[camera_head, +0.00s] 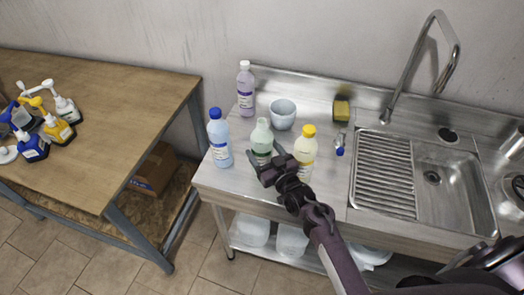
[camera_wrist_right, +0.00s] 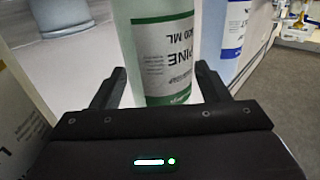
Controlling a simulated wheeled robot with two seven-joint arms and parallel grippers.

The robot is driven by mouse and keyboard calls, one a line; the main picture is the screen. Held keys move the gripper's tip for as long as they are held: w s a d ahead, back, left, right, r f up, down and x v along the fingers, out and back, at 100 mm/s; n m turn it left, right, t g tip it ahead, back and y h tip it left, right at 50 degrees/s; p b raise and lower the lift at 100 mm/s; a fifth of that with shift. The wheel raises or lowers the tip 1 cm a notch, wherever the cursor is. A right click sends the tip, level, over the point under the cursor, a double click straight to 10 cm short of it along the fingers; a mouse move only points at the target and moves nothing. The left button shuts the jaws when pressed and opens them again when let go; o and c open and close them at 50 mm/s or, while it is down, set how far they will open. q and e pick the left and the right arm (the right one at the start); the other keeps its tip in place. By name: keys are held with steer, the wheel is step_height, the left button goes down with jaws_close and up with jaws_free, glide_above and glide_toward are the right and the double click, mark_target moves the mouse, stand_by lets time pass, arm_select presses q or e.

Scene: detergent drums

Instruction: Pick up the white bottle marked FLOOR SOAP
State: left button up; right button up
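I cannot read FLOOR SOAP on any bottle. A white pump bottle (camera_head: 66,110) stands at the left on the wooden table; its label is too small to read. My right gripper (camera_head: 267,164) is open at a pale green bottle (camera_head: 262,136) on the steel counter. In the right wrist view the green bottle (camera_wrist_right: 160,50), its label showing PINE and 800 ML upside down, stands between the two fingers of my right gripper (camera_wrist_right: 157,88). I cannot tell whether either finger touches it. My left gripper is not in view.
A sponge (camera_head: 341,109) and the sink (camera_head: 445,180) are to the right. The wooden table (camera_head: 125,105) has bare room.

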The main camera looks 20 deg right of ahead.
steer(key=c, duration=0.7)
